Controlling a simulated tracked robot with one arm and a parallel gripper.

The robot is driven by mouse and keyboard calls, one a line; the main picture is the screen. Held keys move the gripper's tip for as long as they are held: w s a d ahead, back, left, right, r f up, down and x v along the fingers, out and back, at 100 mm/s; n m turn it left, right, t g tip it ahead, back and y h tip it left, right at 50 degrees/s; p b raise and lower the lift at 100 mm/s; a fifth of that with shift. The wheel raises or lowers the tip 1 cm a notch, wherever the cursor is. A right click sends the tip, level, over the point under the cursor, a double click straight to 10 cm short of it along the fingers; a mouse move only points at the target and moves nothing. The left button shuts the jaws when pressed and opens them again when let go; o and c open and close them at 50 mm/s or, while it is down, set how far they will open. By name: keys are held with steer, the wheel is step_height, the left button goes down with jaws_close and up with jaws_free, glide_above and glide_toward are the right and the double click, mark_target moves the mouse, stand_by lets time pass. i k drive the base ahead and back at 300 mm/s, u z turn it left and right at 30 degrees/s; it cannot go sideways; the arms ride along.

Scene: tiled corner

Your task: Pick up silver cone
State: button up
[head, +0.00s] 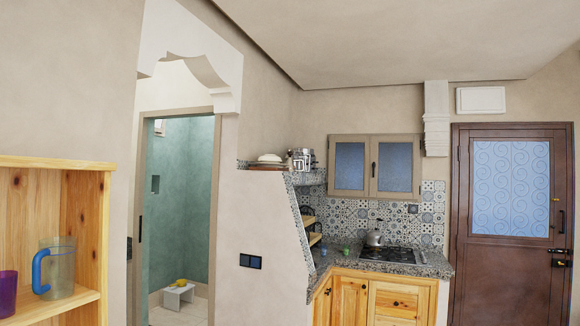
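No separate silver cone can be made out for certain. A silver, roughly cone-shaped kettle (374,238) stands upright on the dark stove top (390,254) at the right of the middle. A silver pot-like object (301,159) sits on the high tiled ledge, left of the wall cabinet; its exact shape is too small to tell. My gripper does not show in the head view, so its state is hidden.
A wooden shelf (80,164) at the left holds a clear jug with a blue handle (58,268) and a purple cup (8,292). A doorway opens onto a green room with a white stool (178,296). Wooden kitchen cupboards (395,302) stand below the counter. A brown door (505,290) is at the right.

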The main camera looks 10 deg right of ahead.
mark_target(289, 161)
steer(key=z, duration=0.45)
steer(key=i, duration=1.55)
steer(key=z, duration=0.75)
steer(key=i, duration=2.55)
steer(key=u, duration=0.3)
steer(key=i, duration=1.3)
steer(key=u, duration=1.15)
steer(key=i, duration=1.5)
steer(key=u, duration=0.65)
